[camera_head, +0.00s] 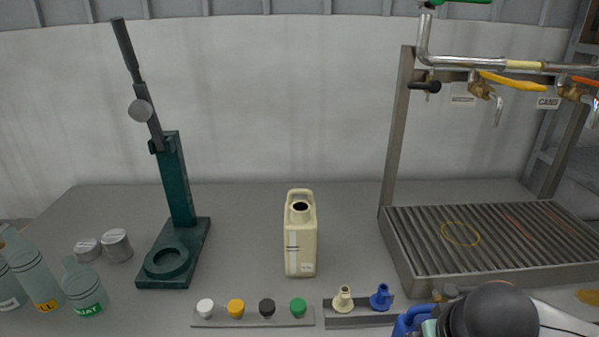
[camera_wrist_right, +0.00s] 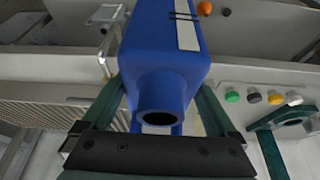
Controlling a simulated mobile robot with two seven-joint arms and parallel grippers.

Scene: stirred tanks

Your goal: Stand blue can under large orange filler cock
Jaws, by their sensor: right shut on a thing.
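The blue can (camera_head: 404,324) is at the bottom edge of the head view, mostly hidden by my right arm. In the right wrist view the blue can (camera_wrist_right: 165,50) fills the middle, its open mouth towards the camera. My right gripper (camera_wrist_right: 160,100) is shut on it, one green finger on each side. A cock with an orange handle (camera_head: 585,81) is on the pipe at the far right of the head view, partly cut off by the edge. The slatted drip tray (camera_head: 432,279) lies below, with a yellow ring and reddish marks on its slats. My left gripper is not in view.
A cream can (camera_head: 300,245) stands mid-table. A green press (camera_head: 174,190), bottles (camera_head: 85,290) and tins (camera_head: 117,245) are at left. A cap strip (camera_head: 252,318) and a funnel holder (camera_head: 360,318) lie in front. A yellow-handled cock (camera_head: 515,81) hangs beside the orange one.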

